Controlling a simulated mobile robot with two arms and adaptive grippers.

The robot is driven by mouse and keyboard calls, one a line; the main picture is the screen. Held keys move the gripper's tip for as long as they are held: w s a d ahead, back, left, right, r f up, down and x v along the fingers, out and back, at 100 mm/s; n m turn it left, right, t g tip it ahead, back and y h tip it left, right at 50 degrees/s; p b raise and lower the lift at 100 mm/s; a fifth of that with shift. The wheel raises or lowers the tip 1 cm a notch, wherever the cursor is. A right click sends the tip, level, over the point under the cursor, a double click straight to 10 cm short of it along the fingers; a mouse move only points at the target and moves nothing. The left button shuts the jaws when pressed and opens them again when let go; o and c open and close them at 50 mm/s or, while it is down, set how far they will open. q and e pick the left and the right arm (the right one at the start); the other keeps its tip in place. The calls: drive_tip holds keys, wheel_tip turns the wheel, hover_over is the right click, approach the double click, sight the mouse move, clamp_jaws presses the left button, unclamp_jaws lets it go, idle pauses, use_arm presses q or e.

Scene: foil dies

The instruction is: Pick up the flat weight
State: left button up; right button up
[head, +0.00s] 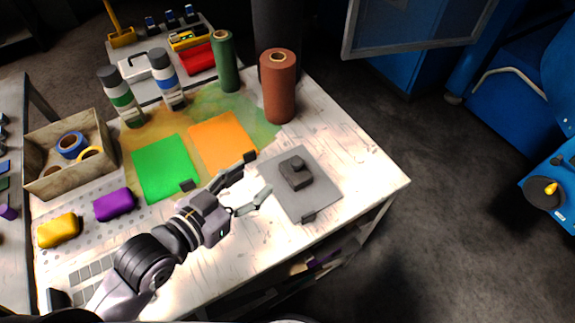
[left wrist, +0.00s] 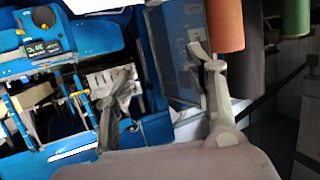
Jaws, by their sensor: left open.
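The flat weight looks to be the dark grey block with a raised knob (head: 296,172). It rests on a grey square plate (head: 325,185) on the right part of the worktable. My left gripper (head: 257,178) is open and empty, just left of the block, with its fingers pointing toward it. In the left wrist view the two fingers of the left gripper (left wrist: 160,68) are spread apart with nothing between them. The block does not show in that view. My right gripper is not in view.
Green (head: 166,168) and orange (head: 223,142) sheets lie left of the plate. A red-brown roll (head: 278,88) and a green roll (head: 223,62) stand behind. A wooden box (head: 38,185) with tape rolls stands at left. The table's right corner is clear.

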use_arm(q)
wheel_tip(320, 180, down, 5)
drive_tip(key=b, duration=0.4)
approach(292, 166)
drive_tip(key=x, duration=0.5)
drive_tip(key=shift+w+d+r, duration=0.25)
drive_tip(key=shift+d+r, duration=0.1)
drive_tip(key=x, duration=0.2)
drive_tip(key=p+x, duration=0.1)
drive_tip(key=x, duration=0.2)
drive_tip(key=shift+w+d+f, duration=0.1)
drive_tip(key=shift+w+f, duration=0.15)
drive_tip(key=shift+f, duration=0.2)
drive_tip(key=shift+w+d, duration=0.1)
drive_tip(key=shift+w, duration=0.05)
drive_tip(key=shift+c, duration=0.2)
clamp_jaws()
